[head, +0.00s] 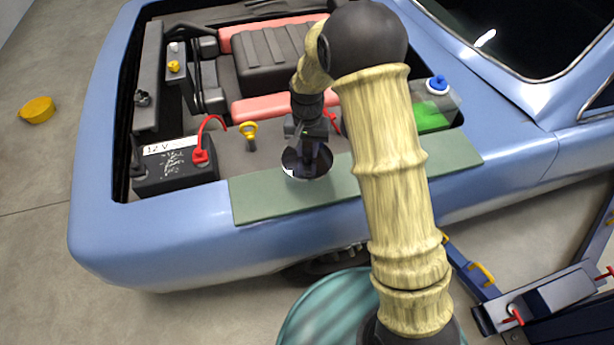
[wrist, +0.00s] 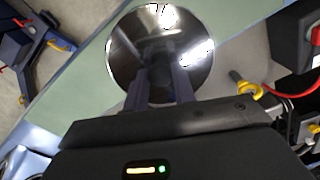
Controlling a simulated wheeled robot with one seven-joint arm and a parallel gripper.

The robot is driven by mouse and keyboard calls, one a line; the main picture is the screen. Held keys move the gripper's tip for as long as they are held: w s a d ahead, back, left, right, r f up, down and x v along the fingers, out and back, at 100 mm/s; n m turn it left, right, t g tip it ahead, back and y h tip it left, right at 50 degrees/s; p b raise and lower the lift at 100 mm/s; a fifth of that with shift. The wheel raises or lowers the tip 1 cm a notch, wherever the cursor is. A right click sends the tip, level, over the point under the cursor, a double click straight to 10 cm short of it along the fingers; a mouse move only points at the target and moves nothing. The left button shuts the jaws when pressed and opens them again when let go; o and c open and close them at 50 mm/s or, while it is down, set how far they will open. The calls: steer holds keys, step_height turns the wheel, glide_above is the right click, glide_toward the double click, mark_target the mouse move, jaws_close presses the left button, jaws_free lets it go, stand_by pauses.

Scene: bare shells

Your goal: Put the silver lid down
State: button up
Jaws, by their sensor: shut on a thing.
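The silver lid (head: 296,168) is a shiny round disc. In the head view it shows below my gripper (head: 308,150), over the green mat (head: 260,201) on the car's fender. In the wrist view the lid (wrist: 125,60) lies in front of the fingers of my gripper (wrist: 165,75), which are shut on its middle part. The grasped part is mostly hidden by the fingers and their reflection. The lid overlaps the mat's inner edge; I cannot tell whether it touches the mat.
The open engine bay holds a 12 V battery (head: 175,167) with a red cable, a yellow dipstick handle (head: 249,129) and a bottle of green fluid (head: 432,112). A yellow cap (head: 37,110) lies on the floor. The mat (wrist: 70,85) is bare on both sides of the lid.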

mark_target(308, 158)
steer(key=shift+s+d, duration=0.15)
steer(key=shift+s, duration=0.05)
steer(key=shift+s+f, duration=0.15)
steer(key=shift+s, duration=0.05)
steer(key=shift+w+f+p, duration=0.15)
steer(key=shift+f+p, duration=0.8)
steer(key=shift+f, duration=1.75)
steer(key=shift+f, duration=0.15)
step_height(308, 158, down, 3)
steer(key=shift+r+p, duration=0.1)
steer(key=shift+p, duration=0.6)
steer(key=shift+f, duration=0.55)
